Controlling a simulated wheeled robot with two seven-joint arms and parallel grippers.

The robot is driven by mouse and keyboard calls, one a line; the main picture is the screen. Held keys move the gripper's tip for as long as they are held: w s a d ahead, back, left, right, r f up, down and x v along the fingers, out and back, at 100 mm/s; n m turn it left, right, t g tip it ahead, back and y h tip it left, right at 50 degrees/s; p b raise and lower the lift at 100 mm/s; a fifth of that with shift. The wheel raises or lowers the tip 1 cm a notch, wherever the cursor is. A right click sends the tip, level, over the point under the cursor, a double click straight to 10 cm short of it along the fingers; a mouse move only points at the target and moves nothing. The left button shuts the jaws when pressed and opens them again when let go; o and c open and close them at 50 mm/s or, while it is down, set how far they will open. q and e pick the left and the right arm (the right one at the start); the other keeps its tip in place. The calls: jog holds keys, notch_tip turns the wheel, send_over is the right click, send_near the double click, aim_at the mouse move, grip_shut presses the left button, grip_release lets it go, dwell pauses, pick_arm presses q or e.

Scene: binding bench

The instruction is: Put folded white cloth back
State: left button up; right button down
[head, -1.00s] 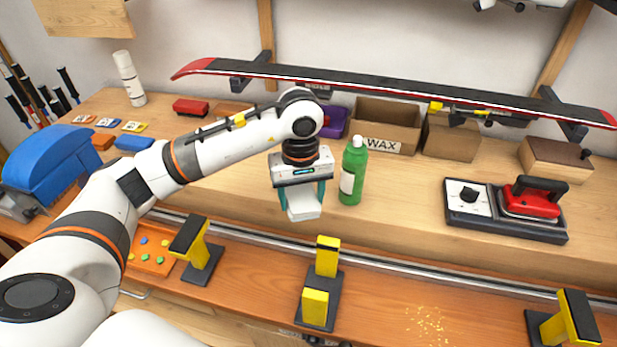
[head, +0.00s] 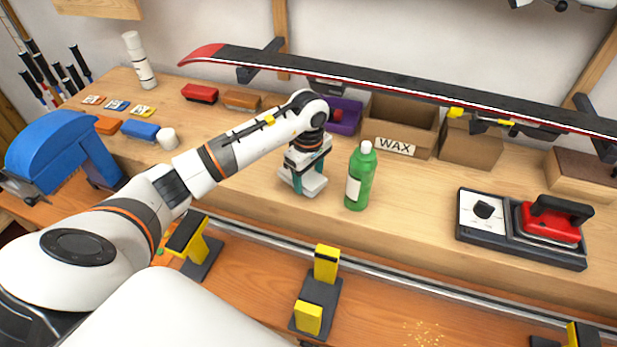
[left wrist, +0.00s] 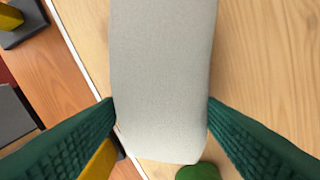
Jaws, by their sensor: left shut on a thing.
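The folded white cloth (head: 311,186) is in my left gripper (head: 303,178), low over the wooden shelf left of the green bottle (head: 361,176). In the left wrist view the cloth (left wrist: 163,75) is a pale slab between the two green fingers, which press on its sides. I cannot tell if the cloth touches the shelf. My right gripper is in neither view.
The green bottle stands close to the right of my left gripper. Behind are a purple bin (head: 345,117) and the WAX box (head: 400,125). A ski (head: 400,88) spans the back. A waxing iron (head: 550,222) sits at right. The shelf's front left is bare.

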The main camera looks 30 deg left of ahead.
pick_arm(q)
jog(key=shift+f, duration=0.9)
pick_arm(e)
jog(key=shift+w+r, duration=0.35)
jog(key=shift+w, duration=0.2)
pick_arm(q)
jog(key=shift+f, duration=0.1)
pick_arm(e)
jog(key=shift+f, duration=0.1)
pick_arm(q)
jog(key=shift+f, duration=0.2)
jog(key=o, duration=0.9)
jog(key=shift+r, duration=0.1)
jog(key=shift+o, duration=0.2)
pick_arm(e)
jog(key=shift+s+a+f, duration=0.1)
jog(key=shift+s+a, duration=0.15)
